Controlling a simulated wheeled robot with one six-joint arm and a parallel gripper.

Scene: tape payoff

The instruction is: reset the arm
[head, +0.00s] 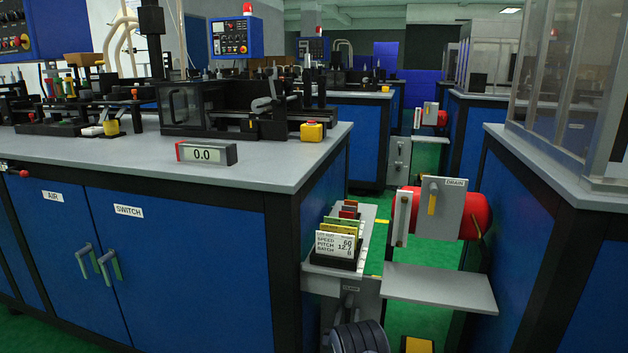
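My gripper is not in view in the head view, and no fingertips show. No arm link can be made out for sure. A dark, ribbed round thing (360,338) is cut off by the bottom edge, and I cannot tell what it is.
A blue cabinet (180,260) with a grey top fills the left, bearing machinery and a "0.0" display (206,153). Right of it are a card rack (340,240), a red cylinder (475,214) with a "DRAIN" plate, and a grey shelf (440,287). Another bench (520,240) stands right.

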